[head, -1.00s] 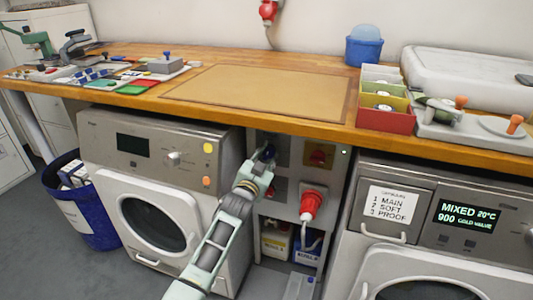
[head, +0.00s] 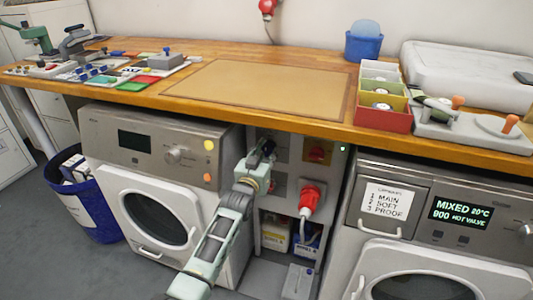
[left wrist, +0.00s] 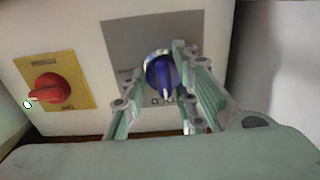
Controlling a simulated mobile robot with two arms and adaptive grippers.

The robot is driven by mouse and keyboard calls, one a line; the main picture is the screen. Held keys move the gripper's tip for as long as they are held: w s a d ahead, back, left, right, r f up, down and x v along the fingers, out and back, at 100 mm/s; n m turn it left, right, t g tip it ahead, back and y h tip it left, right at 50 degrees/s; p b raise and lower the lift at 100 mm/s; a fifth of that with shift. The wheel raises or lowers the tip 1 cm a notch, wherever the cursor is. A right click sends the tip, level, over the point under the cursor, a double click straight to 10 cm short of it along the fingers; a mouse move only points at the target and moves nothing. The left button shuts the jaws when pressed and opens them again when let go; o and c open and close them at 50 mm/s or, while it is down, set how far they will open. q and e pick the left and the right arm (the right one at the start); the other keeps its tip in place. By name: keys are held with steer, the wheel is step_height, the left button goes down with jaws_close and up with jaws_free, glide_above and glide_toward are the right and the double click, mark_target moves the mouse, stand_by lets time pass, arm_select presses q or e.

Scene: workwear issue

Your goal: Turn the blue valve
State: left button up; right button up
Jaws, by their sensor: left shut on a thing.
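The blue valve (left wrist: 161,72) is a round knob with a raised grip on a grey plate in the left wrist view. Its grip stands about upright in that picture. My left gripper (head: 262,155) reaches into the bay between the two washing machines. In the left wrist view its fingers (left wrist: 158,78) are on either side of the knob, shut on it. In the head view the gripper mostly hides the valve. My right gripper is not in view.
A red knob on a yellow plate (left wrist: 48,90) sits beside the valve. A red plug (head: 311,196) sticks out below right of my gripper. Washing machines (head: 150,190) flank the bay, and the wooden worktop (head: 230,125) overhangs it. The right machine's display (head: 461,214) reads "MIXED 20°C 900 HOT VALVE".

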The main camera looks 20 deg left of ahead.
arm_select(q)
steer(key=shift+d+f, duration=0.35)
steer(key=shift+f, duration=0.05)
steer(key=o, duration=0.9)
steer(key=shift+s, duration=0.1)
steer(key=shift+o, duration=0.8)
steer(key=shift+d+r, duration=0.1)
steer(key=shift+a, duration=0.2)
steer(key=shift+r, duration=0.1)
steer(key=s, duration=1.2)
steer(key=shift+a, duration=0.2)
